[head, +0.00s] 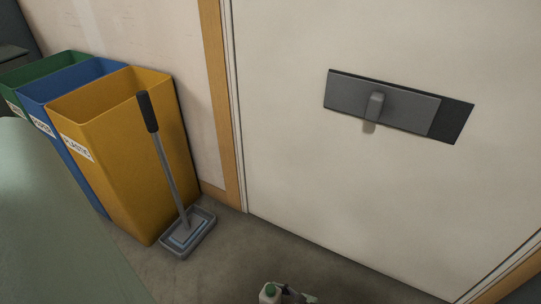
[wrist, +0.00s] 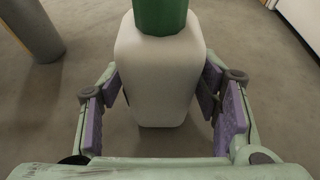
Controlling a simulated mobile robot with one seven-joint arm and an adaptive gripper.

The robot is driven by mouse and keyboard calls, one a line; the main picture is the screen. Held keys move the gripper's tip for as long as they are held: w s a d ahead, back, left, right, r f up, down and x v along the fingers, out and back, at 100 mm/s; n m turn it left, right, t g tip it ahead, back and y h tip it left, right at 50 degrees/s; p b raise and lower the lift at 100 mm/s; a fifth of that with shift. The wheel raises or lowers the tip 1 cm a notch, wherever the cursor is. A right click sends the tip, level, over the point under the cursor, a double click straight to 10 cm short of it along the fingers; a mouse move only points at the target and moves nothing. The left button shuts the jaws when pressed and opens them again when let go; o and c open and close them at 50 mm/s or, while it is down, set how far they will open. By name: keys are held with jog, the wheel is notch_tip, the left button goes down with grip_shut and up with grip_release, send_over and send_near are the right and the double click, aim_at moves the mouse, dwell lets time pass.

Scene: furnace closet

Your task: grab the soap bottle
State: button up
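The soap bottle is a white, rounded bottle with a green cap. In the wrist view the bottle (wrist: 160,75) fills the middle, its cap cut off by the top edge. My gripper (wrist: 160,92) has its purple finger pads on both sides of the bottle, very close to its body. I cannot tell whether the pads press on it or leave a small gap.
Green (head: 40,68), blue (head: 73,78) and yellow (head: 120,150) bins stand at the left. A long-handled scrubber (head: 168,165) stands in a grey tray (head: 203,232) before them. A white door (head: 300,170) closes the back. Grey floor (head: 220,265) is open around the bottle.

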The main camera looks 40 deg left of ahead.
jog(key=c, duration=0.8)
